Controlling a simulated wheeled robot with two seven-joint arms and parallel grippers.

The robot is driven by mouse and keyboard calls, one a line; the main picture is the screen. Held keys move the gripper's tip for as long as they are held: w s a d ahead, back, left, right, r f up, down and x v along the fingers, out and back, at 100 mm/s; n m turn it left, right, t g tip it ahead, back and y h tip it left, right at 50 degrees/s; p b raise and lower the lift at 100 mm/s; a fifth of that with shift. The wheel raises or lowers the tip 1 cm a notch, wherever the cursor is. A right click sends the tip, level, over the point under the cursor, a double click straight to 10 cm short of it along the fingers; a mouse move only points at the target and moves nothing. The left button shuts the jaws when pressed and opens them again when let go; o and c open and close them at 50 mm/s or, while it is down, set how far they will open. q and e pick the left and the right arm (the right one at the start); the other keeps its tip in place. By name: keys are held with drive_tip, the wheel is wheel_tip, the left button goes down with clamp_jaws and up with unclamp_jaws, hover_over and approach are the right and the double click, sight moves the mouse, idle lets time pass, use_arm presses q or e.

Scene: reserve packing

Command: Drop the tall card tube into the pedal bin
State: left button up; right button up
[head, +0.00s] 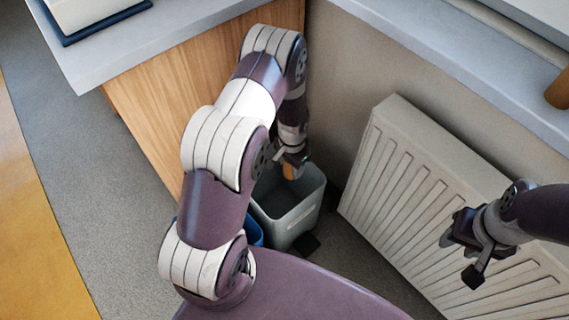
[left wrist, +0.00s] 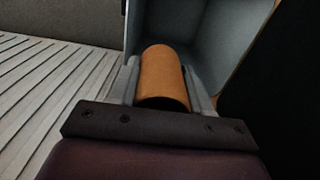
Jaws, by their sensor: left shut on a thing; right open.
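The card tube (left wrist: 164,75) is an orange-brown cylinder. In the left wrist view it lies between the two fingers of my left gripper (left wrist: 165,88), which is shut on it. In the head view the tube (head: 291,171) shows only as a small piece below my left gripper (head: 292,158), at the mouth of the pedal bin. The pedal bin (head: 291,222) is a grey open-topped box with a dark pedal at its foot; its inside wall (left wrist: 215,40) also shows beyond the tube. My right gripper (head: 466,250) is open and empty in front of the radiator.
A white ribbed radiator (head: 400,165) stands right of the bin, against the wall. A wooden cabinet (head: 165,95) with a grey top is at the left. A blue container (head: 253,232) sits beside the bin, partly hidden by my arm. Grey floor is clear at the left.

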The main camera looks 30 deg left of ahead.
use_arm(q)
drive_tip(key=shift+w+a+f+m+b, duration=0.1)
drive_tip(key=shift+a+f+m+b, duration=0.25)
drive_tip(key=shift+f+b, duration=5.6)
drive_tip(key=shift+w+a+f+m+b, duration=0.1)
drive_tip(key=shift+a+f+m+b, duration=0.2)
drive_tip(key=shift+f+b, duration=5.7)
drive_tip(key=shift+w+a+f+m+b, duration=0.25)
drive_tip(key=shift+f+b, duration=2.1)
drive_tip(key=shift+f, duration=7.2)
drive_tip(key=o, duration=1.1)
drive_tip(key=shift+s, duration=0.15)
use_arm(e)
wheel_tip(320, 180, down, 33)
drive_tip(key=shift+d, duration=0.15)
use_arm(q)
drive_tip(key=shift+r, duration=0.1)
wheel_tip(320, 180, up, 13)
drive_tip(key=p, duration=0.8)
drive_tip(key=shift+p, duration=0.4)
use_arm(e)
wheel_tip(320, 180, up, 8)
drive_tip(key=shift+r, duration=0.25)
